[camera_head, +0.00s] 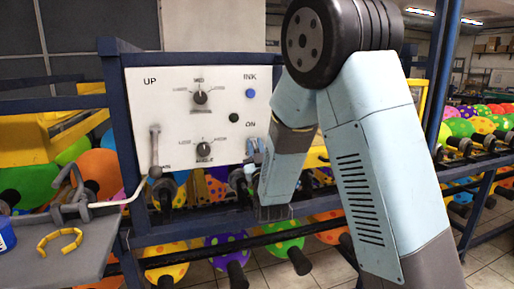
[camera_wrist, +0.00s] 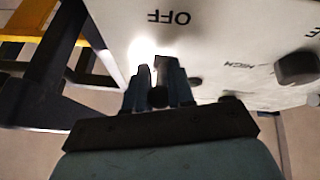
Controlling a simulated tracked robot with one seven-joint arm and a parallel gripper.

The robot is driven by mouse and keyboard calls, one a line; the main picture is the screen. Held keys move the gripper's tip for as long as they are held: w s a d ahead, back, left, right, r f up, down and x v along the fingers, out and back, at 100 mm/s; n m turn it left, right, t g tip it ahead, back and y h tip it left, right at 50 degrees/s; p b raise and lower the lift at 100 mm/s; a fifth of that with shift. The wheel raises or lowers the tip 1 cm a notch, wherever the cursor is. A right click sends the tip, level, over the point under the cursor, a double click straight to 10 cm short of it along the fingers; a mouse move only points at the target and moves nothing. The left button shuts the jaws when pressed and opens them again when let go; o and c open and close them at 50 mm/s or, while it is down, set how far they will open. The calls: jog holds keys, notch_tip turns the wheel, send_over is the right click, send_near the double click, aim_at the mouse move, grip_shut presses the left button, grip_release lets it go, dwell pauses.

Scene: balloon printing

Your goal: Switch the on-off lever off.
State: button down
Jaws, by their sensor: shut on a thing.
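The white control panel (camera_head: 190,120) carries the on-off lever, with an "ON" label (camera_head: 250,123) above it in the head view. In the wrist view an upside-down "OFF" label (camera_wrist: 168,17) shows on the panel close to my fingertips. My gripper (camera_wrist: 158,85) is shut on the on-off lever (camera_wrist: 160,72), a dark piece between its two blue fingers. In the head view my gripper (camera_head: 255,148) is at the panel's lower right, just below "ON". My arm and fingers hide most of the lever there, so its exact tilt is hard to tell.
Another lever (camera_head: 155,150) is at the panel's left, under "UP". Two dial knobs (camera_head: 200,97) and blue and green buttons (camera_head: 250,93) are on the panel. A dark blue frame (camera_head: 120,150) surrounds it. A grey table (camera_head: 75,250) is at left; balloons hang behind and below.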

jog(key=shift+f, duration=0.1)
jog(key=c, duration=1)
grip_release()
